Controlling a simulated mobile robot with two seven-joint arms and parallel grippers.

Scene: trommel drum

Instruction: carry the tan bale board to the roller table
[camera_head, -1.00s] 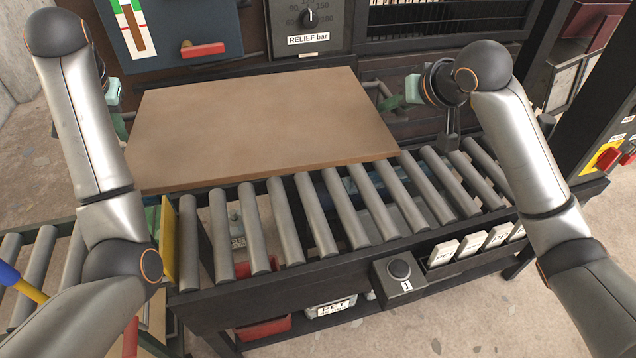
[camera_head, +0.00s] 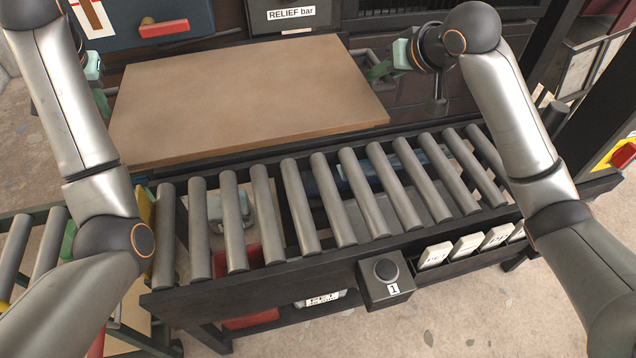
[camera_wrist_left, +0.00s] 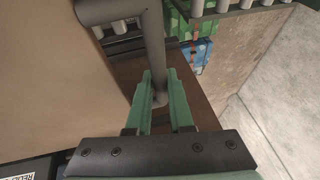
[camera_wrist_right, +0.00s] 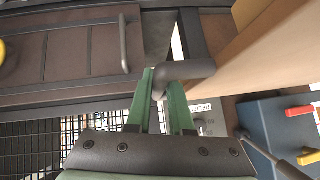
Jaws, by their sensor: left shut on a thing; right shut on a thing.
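The tan bale board (camera_head: 245,100) is a wide flat slab held roughly level behind the roller table (camera_head: 265,285), with its near edge just beyond the rollers' far ends in the head view. Whether it touches the table I cannot tell. My left gripper (camera_wrist_left: 160,95) is shut on a grey bar handle (camera_wrist_left: 153,50) at the board's left end. My right gripper (camera_wrist_right: 168,92) is shut on the matching bar handle (camera_wrist_right: 190,70) at the right end. In the head view the left fingertips are mostly hidden by my arm.
A button box (camera_head: 386,280) sits on the table's front rail. A red bin (camera_head: 250,318) and white blocks (camera_head: 466,246) are below the rollers. A blue panel with a red handle (camera_head: 164,28) stands behind the board. The rollers' tops look clear.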

